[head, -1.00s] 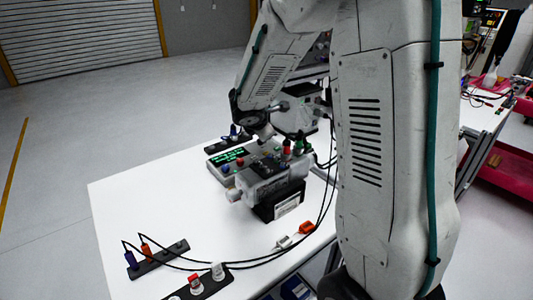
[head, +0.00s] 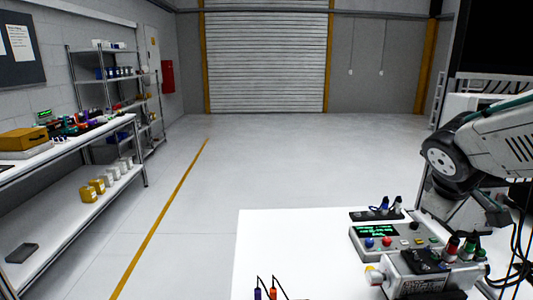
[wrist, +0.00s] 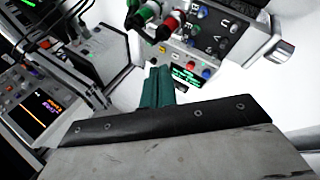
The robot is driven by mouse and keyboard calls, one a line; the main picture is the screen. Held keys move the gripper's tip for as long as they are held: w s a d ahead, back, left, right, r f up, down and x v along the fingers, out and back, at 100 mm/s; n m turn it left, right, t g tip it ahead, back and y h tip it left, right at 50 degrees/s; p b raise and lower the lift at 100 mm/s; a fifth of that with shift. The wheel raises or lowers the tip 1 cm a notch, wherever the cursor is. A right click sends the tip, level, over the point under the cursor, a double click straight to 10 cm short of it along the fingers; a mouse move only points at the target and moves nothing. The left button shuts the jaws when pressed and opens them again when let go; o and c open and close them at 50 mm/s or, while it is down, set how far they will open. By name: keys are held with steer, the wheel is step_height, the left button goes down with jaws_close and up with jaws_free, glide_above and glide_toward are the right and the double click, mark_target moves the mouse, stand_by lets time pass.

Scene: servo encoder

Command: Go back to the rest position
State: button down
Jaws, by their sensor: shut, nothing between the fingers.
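My gripper (wrist: 160,86) shows in the wrist view as two dark green fingers side by side. They are closed together with nothing between them. In the head view my arm comes in from the right edge, and the fingertips cannot be made out there. A servo motor unit (head: 430,271) with red and green connectors on top sits on the white table (head: 300,245) at the lower right. A red connector (wrist: 170,26) and a green connector (wrist: 142,15) show beyond the fingers in the wrist view. The fingers appear apart from them.
A control box (head: 385,242) with a green display and a black plug strip (head: 375,215) stand behind the motor. Black cables (head: 522,245) hang at the right edge. A workbench (head: 75,140) and shelving (head: 105,80) stand at the left. The floor (head: 260,165) between is clear.

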steer(key=s+a+r+m+t+y, duration=0.1)
steer(key=s+a+r+m+y, duration=0.3)
steer(key=s+a, duration=0.65)
steer(key=s+f+m+g+y, duration=0.1)
steer(key=s+f+g, duration=0.3)
steer(key=s, duration=0.4)
steer(key=shift+s+d+f+m, duration=0.2)
steer(key=shift+s+f+m, duration=0.15)
steer(key=shift+f, duration=0.45)
